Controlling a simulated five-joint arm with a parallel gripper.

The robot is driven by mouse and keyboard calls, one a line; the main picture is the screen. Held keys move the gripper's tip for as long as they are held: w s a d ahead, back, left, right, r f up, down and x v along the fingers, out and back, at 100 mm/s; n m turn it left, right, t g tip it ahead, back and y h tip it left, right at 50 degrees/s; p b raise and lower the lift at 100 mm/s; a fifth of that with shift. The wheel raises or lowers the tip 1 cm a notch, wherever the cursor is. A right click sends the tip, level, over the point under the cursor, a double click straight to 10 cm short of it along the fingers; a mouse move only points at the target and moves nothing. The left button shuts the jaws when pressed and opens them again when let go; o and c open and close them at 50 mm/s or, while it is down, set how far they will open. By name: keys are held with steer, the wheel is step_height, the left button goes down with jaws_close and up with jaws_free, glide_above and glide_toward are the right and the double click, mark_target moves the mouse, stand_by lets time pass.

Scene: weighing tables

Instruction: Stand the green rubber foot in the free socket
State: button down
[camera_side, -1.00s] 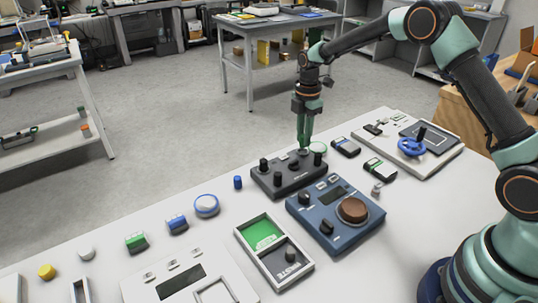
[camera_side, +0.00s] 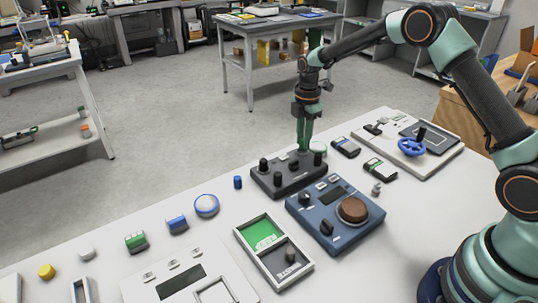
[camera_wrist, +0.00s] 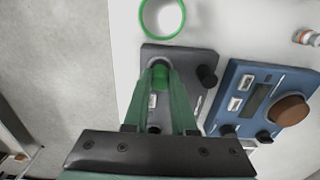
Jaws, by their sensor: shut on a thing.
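The green rubber foot (camera_wrist: 160,80) shows between my fingertips in the wrist view. My gripper (camera_side: 304,148) is shut on it, over the back edge of a dark grey block (camera_side: 288,181). In the wrist view, my gripper (camera_wrist: 160,77) has the foot at a pale round socket (camera_wrist: 157,62) near the block's corner. I cannot tell whether the foot's lower end is inside the socket or just above it. Black feet stand on the block, one at the left (camera_side: 264,164) and one at the right (camera_side: 318,159). My fingers hide part of the block.
A green ring (camera_wrist: 162,16) lies just behind the block. Small switch-like boxes (camera_side: 345,147) lie to the right. A blue cylinder (camera_side: 238,182) stands to the left.

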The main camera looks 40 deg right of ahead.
steer(key=shift+f, duration=0.6)
stand_by(0.4)
steer(key=c, duration=0.7)
jaws_free()
steer(key=shift+o, duration=0.2)
step_height(320, 180, up, 12)
steer(key=s+a+r+m+t, duration=0.2)
steer(key=s+r+m+t, duration=0.1)
steer(key=s+r+m, duration=0.6)
steer(key=s+a+m+t, duration=0.1)
steer(key=s+m+t, duration=0.1)
steer(key=s+m, duration=0.7)
steer(key=s, duration=0.5)
steer(key=shift+s+a+t, duration=0.15)
steer(key=shift+s+t, duration=0.1)
steer(key=shift+t, duration=0.05)
